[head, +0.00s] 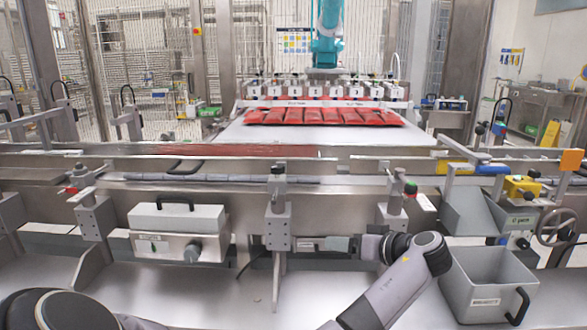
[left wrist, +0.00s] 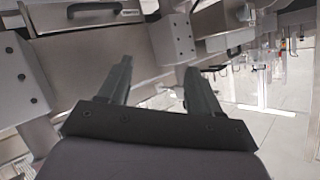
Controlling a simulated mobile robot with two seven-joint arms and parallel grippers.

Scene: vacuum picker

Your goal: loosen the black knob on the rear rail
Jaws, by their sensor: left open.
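A small black knob (head: 278,168) tops the middle clamp (head: 278,215) on the rail across the machine's near side. I cannot tell for sure that this is the rear rail's knob. My left gripper (head: 340,243) is low in front of the machine, right of the middle clamp and below the knob, pointing left. In the left wrist view its two dark fingers (left wrist: 158,68) are spread with nothing between them. A grey bolted block (left wrist: 172,40) stands beyond the fingertips; no knob is clear there. My right gripper is not seen.
A white box with a black handle (head: 178,218) stands left of the middle clamp. Another clamp (head: 392,208) stands above my left wrist. An open grey bin (head: 489,284) is at the lower right. Red packs (head: 325,116) lie on the far white belt. The metal shelf (head: 215,290) has free room.

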